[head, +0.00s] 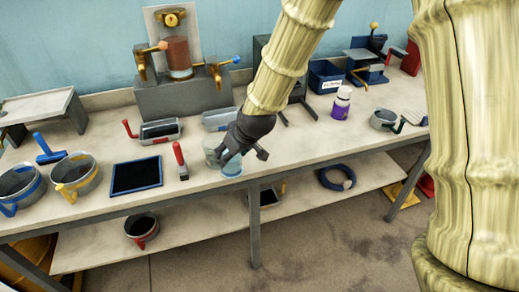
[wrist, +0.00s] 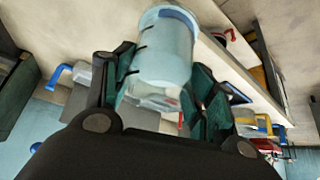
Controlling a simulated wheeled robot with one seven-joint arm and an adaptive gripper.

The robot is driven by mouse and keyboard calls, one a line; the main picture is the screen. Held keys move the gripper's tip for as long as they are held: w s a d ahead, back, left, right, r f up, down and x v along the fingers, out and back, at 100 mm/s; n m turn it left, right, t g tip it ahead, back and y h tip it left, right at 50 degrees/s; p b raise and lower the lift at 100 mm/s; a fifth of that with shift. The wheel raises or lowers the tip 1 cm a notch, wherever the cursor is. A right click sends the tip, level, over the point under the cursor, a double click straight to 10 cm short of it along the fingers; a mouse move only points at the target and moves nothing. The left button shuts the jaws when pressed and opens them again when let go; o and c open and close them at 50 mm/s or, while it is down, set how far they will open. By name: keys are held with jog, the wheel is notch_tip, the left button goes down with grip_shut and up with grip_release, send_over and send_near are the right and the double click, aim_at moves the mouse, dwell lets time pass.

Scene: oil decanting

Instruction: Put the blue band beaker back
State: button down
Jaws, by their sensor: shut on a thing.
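The blue band beaker (head: 231,169) is a clear, pale blue vessel near the front edge of the bench. In the wrist view the beaker (wrist: 165,52) sits between my two fingers, with a blue band at its far end. My gripper (head: 233,150) is shut on it, with dark green finger pads (wrist: 160,95) on both sides. I cannot tell whether its base touches the bench. A second pale grey vessel (head: 211,151) stands just left of my gripper in the head view, partly hidden by it.
Right of my gripper the bench front is clear.

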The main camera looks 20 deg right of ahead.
jog(key=shift+w+r, duration=0.3)
jog(key=shift+r, duration=0.05)
jog(key=shift+w+d+r, duration=0.1)
jog(key=shift+w+d, duration=0.1)
jog(key=shift+w+d+f+p, duration=1)
jog(key=shift+w+d, duration=0.5)
jog(key=shift+d, duration=0.6)
jog(key=shift+w+d+f+p, duration=0.65)
jog(key=shift+w+d+p, duration=0.65)
jog(key=shift+d, duration=0.8)
jog(key=shift+w+d+f+p, duration=0.9)
jog(key=shift+w+d, duration=0.75)
jog(key=shift+d, duration=0.45)
jog(key=shift+f, duration=0.1)
jog(key=c, duration=0.5)
grip_release()
jog(key=shift+r, duration=0.2)
jog(key=b+v, duration=0.3)
jog(key=v, duration=0.9)
jog(key=shift+b, duration=0.3)
